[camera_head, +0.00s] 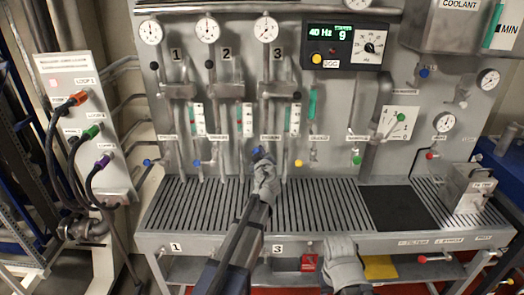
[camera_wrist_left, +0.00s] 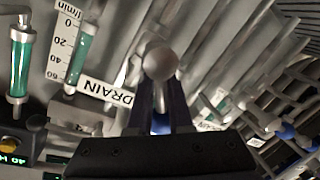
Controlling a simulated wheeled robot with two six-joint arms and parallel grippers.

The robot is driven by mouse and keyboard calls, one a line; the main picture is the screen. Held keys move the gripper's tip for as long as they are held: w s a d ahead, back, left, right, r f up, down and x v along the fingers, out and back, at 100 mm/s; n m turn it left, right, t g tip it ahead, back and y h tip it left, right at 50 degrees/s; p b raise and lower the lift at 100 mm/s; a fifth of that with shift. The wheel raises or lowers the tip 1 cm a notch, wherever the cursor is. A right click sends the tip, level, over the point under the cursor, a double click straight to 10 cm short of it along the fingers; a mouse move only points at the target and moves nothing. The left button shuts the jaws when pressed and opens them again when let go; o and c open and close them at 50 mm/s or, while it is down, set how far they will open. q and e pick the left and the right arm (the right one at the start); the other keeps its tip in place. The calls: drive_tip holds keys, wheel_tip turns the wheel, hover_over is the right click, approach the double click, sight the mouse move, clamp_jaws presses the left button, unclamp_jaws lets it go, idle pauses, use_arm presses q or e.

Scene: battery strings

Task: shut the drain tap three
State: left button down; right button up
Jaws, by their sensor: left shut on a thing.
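The drain tap three, with a blue handle (camera_head: 257,151), is on the panel under column 3 in the head view. My left gripper (camera_head: 263,163) reaches up to it and is shut on the handle. In the left wrist view a bit of blue (camera_wrist_left: 161,123) shows between the dark fingers of my left gripper (camera_wrist_left: 162,100). The fingers hide most of the handle, so I cannot tell its exact angle. My right gripper (camera_head: 341,262) is low at the bench front, away from the tap; I cannot tell its jaws.
Blue taps one (camera_head: 147,162) and two (camera_head: 197,163) are to the left, a yellow tap (camera_head: 299,162) to the right. Flow gauge three (camera_head: 293,119) is above right. The slotted bench grate (camera_head: 205,205) is mostly clear below. A display (camera_head: 346,46) reads 40 Hz.

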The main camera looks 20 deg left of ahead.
use_arm(q)
drive_tip(key=shift+s+a+f+n+h+b, duration=0.15)
drive_tip(key=shift+a+f+n+h+b, duration=0.35)
drive_tip(key=shift+n, duration=1)
drive_tip(key=shift+s+a+f+n+h+b, duration=0.25)
drive_tip(key=shift+f+n, duration=0.5)
drive_tip(key=shift+n, duration=0.75)
drive_tip(key=shift+a+f+n+h+b, duration=0.25)
drive_tip(key=shift+f+n+h, duration=0.3)
drive_tip(key=shift+n, duration=0.95)
drive_tip(key=shift+f, duration=0.1)
drive_tip(key=c, duration=1.1)
unclamp_jaws()
drive_tip(key=shift+s, duration=0.1)
drive_tip(key=shift+o, duration=0.9)
drive_tip(key=shift+a, duration=0.1)
drive_tip(key=shift+d, duration=0.2)
